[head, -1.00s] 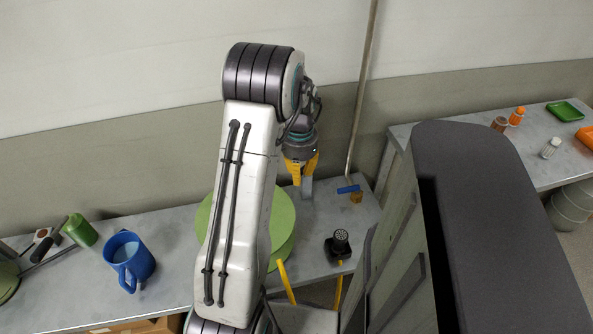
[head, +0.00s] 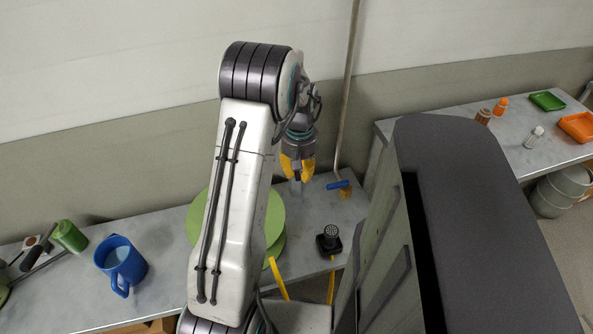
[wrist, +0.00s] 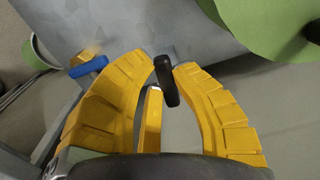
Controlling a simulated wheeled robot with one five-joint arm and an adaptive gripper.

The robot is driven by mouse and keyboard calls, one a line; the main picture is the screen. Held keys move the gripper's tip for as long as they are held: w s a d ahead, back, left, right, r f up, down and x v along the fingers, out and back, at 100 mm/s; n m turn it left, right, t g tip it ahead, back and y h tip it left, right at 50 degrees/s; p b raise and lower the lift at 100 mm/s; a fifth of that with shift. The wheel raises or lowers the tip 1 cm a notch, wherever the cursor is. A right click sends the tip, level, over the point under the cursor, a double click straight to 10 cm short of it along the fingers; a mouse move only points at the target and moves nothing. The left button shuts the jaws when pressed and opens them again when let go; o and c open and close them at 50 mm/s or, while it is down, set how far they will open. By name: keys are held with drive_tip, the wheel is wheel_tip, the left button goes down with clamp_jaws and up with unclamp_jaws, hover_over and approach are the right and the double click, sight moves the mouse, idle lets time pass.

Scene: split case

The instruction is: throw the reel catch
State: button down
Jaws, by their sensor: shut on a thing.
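The green reel (head: 273,222) stands on the grey bench, partly hidden behind my arm. It also shows at the upper right of the wrist view (wrist: 270,22). My gripper (head: 297,177) is over the bench at the reel's back right side. In the wrist view my yellow fingers (wrist: 165,72) are shut on a short black handle (wrist: 167,82), which stands up between the fingertips. This handle appears to be the reel catch; its lower end and mounting are not clear. A small pale grey piece (head: 296,188) shows just under the fingers in the head view.
A blue-handled valve (head: 338,184) on an upright pipe (head: 346,100) is right of my gripper. A black knobbed device (head: 328,240) stands at the bench's front edge. A tall dark cabinet (head: 460,180) blocks the right. A blue mug (head: 121,262) stands left.

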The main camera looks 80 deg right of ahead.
drive_tip(key=shift+s+n, duration=0.2)
drive_tip(key=shift+n, duration=0.3)
drive_tip(key=shift+f, duration=0.1)
drive_tip(key=c, duration=1)
unclamp_jaws()
drive_tip(key=shift+d, duration=0.1)
wheel_tip(320, 180, up, 12)
drive_tip(key=shift+r, duration=0.1)
idle(0.6)
